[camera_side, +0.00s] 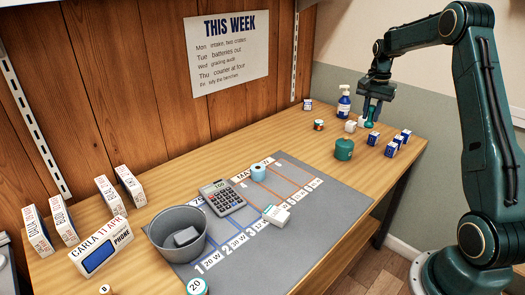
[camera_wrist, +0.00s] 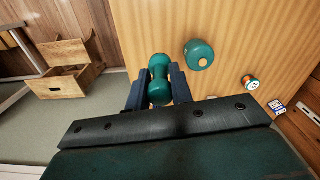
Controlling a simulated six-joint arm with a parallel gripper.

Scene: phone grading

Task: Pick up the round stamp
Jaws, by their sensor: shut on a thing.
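The round stamp (camera_wrist: 159,78) is green, with a narrow waist between two round ends. In the wrist view it sits between the two fingers of my gripper (camera_wrist: 158,90), which is shut on it. In the side view my gripper (camera_side: 371,98) points down at the far end of the table, with the green stamp (camera_side: 369,117) below its fingers. I cannot tell whether the stamp's lower end touches the table.
A green round pot (camera_side: 344,149) stands nearby, also in the wrist view (camera_wrist: 199,54). A grey mat (camera_side: 335,213) carries a calculator (camera_side: 221,197) and a bucket (camera_side: 160,240).

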